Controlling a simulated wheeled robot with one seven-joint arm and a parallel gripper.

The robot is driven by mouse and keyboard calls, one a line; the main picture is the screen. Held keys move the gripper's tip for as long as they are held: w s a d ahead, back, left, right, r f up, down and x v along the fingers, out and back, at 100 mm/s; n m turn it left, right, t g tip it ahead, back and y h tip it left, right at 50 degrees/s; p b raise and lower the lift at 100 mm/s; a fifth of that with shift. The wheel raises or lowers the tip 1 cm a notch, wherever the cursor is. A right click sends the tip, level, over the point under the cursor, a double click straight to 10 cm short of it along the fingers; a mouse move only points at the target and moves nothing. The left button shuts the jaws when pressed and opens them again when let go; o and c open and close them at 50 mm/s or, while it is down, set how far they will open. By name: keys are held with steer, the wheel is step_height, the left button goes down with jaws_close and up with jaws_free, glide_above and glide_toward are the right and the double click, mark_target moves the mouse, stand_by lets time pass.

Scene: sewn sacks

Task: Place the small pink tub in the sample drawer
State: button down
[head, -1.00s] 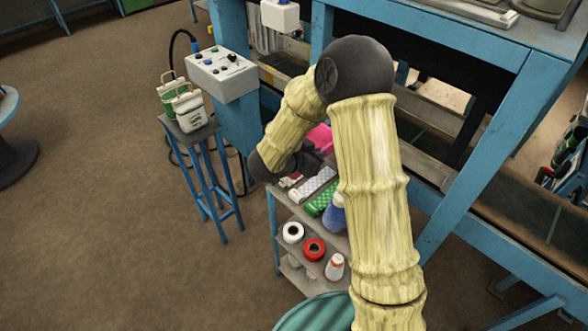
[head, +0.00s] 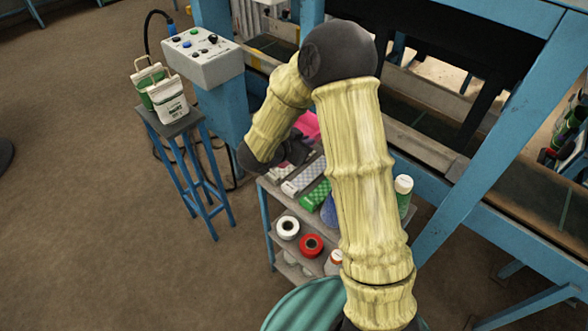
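A bright pink thing (head: 309,124) shows partly behind my arm, near the top of the shelf rack. Its shape is mostly hidden, so I cannot tell whether it is the small pink tub. The dark end of my arm, with my gripper (head: 297,152), is just below it, over the rack's top shelf. The fingers are too small and dark to tell whether they are open, shut or touching the pink thing. I cannot make out a sample drawer.
The rack's top shelf holds a white patterned box (head: 303,177), a green box (head: 316,196) and a green bottle (head: 403,194). Below are a white roll (head: 288,228) and a red roll (head: 311,245).

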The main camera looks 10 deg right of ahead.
step_height(320, 180, down, 5)
steer(key=shift+f, duration=0.15)
steer(key=shift+f, duration=2.05)
steer(key=shift+f, duration=0.15)
steer(key=c, duration=1.6)
jaws_free()
steer(key=shift+c, duration=0.2)
